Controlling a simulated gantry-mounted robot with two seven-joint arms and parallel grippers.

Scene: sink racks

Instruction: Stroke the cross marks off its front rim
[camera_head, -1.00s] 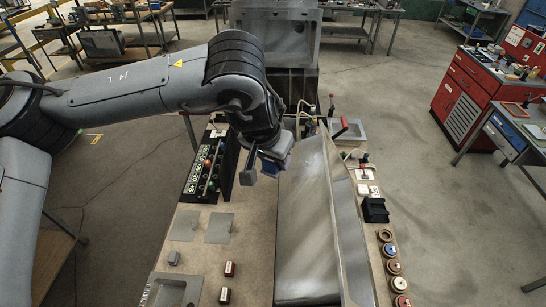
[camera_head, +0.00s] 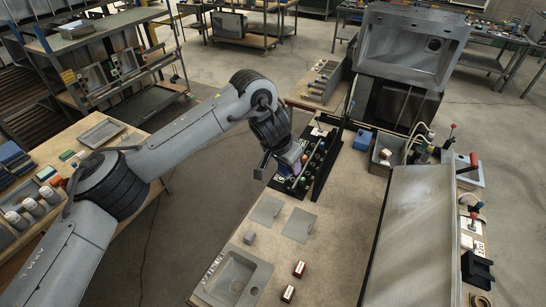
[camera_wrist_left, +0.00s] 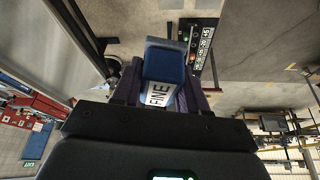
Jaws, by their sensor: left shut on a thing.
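My left gripper (camera_head: 277,168) is shut on a blue block with a white label reading FINE. The block (camera_wrist_left: 165,66) shows between the dark fingers in the left wrist view. In the head view the gripper hangs by the black control panel (camera_head: 318,158), apart from the sinks. A small grey sink (camera_head: 262,272) lies at the bench's near left corner, with small pale marks along its left edge, too small to make out. A larger grey sink (camera_head: 385,50) stands raised at the back, with its drain hole showing. My right gripper is not in view.
A large tilted metal sheet (camera_head: 410,240) takes up the bench's right side. Two flat grey plates (camera_head: 267,209) and small dark red blocks (camera_head: 299,268) lie between. A blue box (camera_head: 362,140) and upright levers stand behind. The bench middle (camera_head: 335,240) is clear.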

